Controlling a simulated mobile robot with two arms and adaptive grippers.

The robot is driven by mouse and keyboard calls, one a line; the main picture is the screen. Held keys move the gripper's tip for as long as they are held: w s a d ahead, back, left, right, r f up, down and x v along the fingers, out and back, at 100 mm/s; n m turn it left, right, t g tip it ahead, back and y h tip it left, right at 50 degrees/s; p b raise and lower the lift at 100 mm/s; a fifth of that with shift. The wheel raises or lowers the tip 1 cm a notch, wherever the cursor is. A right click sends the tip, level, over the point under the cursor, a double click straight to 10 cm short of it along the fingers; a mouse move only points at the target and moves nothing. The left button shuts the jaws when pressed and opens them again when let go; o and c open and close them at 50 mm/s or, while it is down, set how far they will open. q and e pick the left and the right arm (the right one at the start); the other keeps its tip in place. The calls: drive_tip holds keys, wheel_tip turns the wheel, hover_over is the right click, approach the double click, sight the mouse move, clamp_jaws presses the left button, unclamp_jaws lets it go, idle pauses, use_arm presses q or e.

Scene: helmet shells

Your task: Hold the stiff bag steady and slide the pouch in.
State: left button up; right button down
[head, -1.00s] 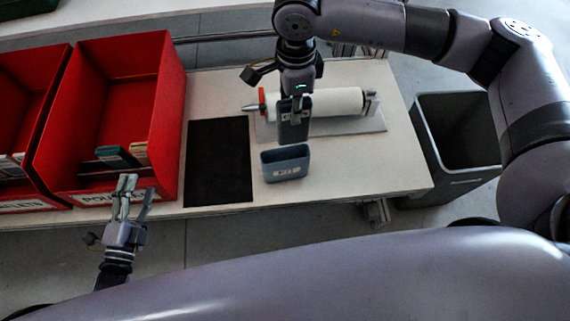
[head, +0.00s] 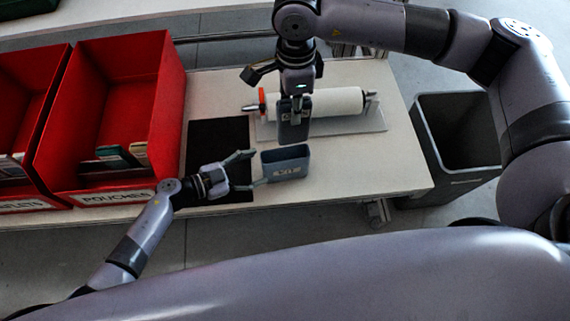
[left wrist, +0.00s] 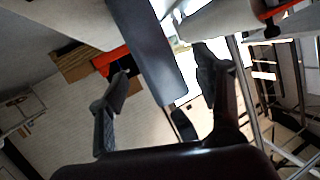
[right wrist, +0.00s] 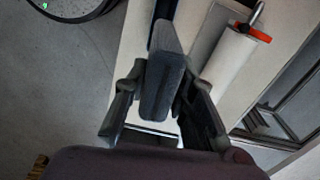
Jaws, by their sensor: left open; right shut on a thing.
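The stiff bag (head: 286,166), a small blue-grey open-topped box with a label on its front, stands upright on the table near the front edge. My left gripper (head: 247,170) is open beside the bag's left side, its fingers pointing at it. In the left wrist view the bag's dark wall (left wrist: 150,50) shows between and beyond the open fingers. My right gripper (head: 294,100) is shut on the dark grey pouch (head: 294,123) and holds it upright above and behind the bag. The pouch (right wrist: 162,85) also shows between the fingers in the right wrist view.
A white roll (head: 335,103) on a stand lies behind the pouch. A black mat (head: 218,138) lies left of the bag, partly under my left gripper. Red bins (head: 112,90), one labelled POUCHES, stand at the left. A grey waste bin (head: 455,140) stands off the table's right end.

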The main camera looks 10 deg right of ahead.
sight(281, 166)
use_arm(q)
drive_tip(key=g, duration=0.1)
drive_tip(key=d+g, duration=0.1)
drive_tip(key=w+g, duration=0.1)
drive_tip(key=g, duration=0.1)
drive_tip(key=shift+d+f+m+y, duration=0.15)
drive_tip(key=shift+f+m+y, duration=0.15)
drive_tip(key=shift+f+y, duration=0.1)
drive_tip(key=shift+x, duration=3.6)
drive_tip(key=c, duration=1.3)
